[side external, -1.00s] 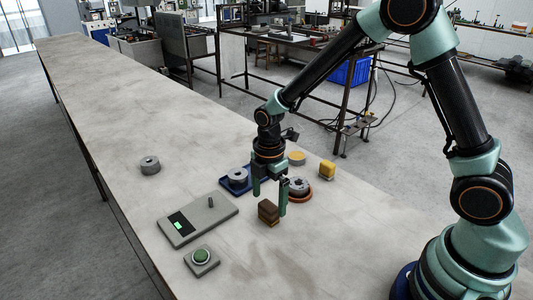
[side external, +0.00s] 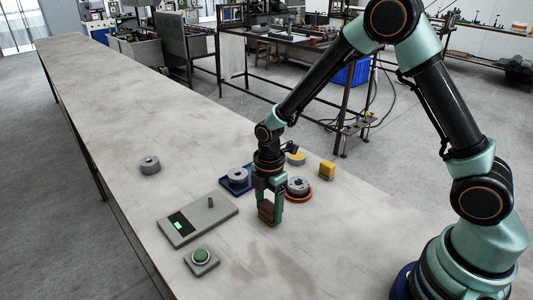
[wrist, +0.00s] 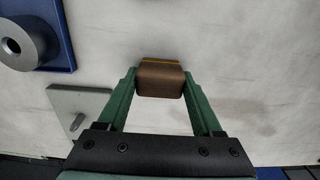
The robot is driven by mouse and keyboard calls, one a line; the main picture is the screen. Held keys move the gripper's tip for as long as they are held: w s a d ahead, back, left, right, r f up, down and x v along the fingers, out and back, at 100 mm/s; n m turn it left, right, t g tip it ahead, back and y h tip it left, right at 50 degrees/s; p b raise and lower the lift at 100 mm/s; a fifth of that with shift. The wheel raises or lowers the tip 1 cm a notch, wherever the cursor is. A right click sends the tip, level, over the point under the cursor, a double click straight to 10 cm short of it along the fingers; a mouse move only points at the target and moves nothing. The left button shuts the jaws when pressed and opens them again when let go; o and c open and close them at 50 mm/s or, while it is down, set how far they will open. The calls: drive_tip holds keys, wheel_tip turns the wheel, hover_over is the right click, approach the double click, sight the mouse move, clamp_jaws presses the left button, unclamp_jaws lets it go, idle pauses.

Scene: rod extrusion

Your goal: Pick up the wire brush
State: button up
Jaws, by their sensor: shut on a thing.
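The wire brush (side external: 267,212) is a small brown block with a thin yellowish band along one edge. My gripper (side external: 268,205) points down over it, with its green fingers closed on the brush's two sides. In the wrist view the brush (wrist: 160,79) sits between the fingertips of my gripper (wrist: 161,82). The brush is low at the table surface; I cannot tell whether it touches it. Part of the brush is hidden by the fingers in the side view.
A blue tray (side external: 226,185) with a grey ring (side external: 238,176) is just behind left. A reddish round dish (side external: 299,197) holds a dark part. A yellow block (side external: 327,170), a grey panel (side external: 186,232), a green button box (side external: 201,257) and a loose grey ring (side external: 150,165) stand around.

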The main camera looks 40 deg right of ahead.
sight(269, 205)
drive_tip(key=shift+r, duration=0.15)
wheel_tip(269, 205, up, 20)
idle(0.3)
